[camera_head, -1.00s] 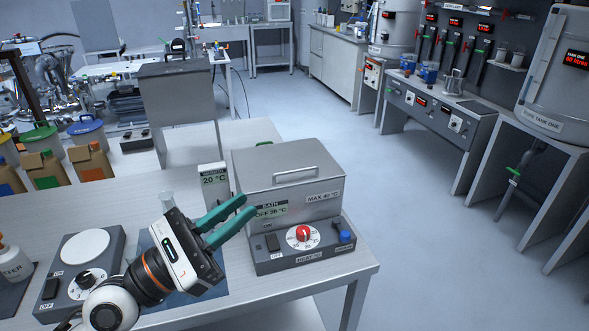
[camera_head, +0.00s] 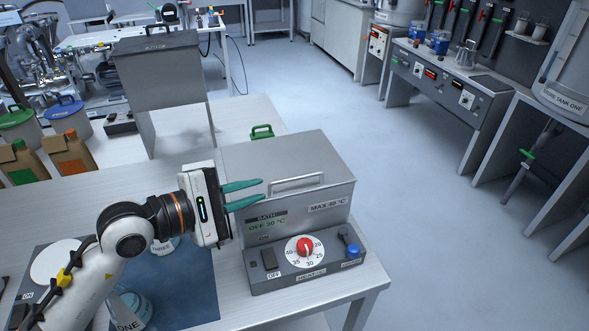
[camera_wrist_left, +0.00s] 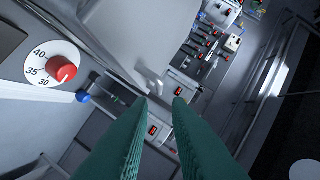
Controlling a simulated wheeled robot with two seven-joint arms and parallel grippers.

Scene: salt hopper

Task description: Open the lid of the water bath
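The water bath is a grey metal box with a control panel (camera_head: 305,262) in front, bearing a red dial (camera_head: 305,247), a switch and a blue knob. Its lid (camera_head: 285,153) is shut, with a bar handle (camera_head: 298,182) at the front. My left gripper (camera_head: 263,190) is open and empty, its two green fingers pointing right at the left end of the handle, with no clear contact. In the left wrist view a pale handle shape (camera_wrist_left: 155,82) lies just ahead of the parted fingertips (camera_wrist_left: 162,97). My right gripper is not in view.
A dark blue mat (camera_head: 190,295) with glassware lies under my left arm. A green handle (camera_head: 262,131) sticks up behind the bath. A grey box-like stand (camera_head: 165,70) is at the back left. The bench edge is close right of the bath.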

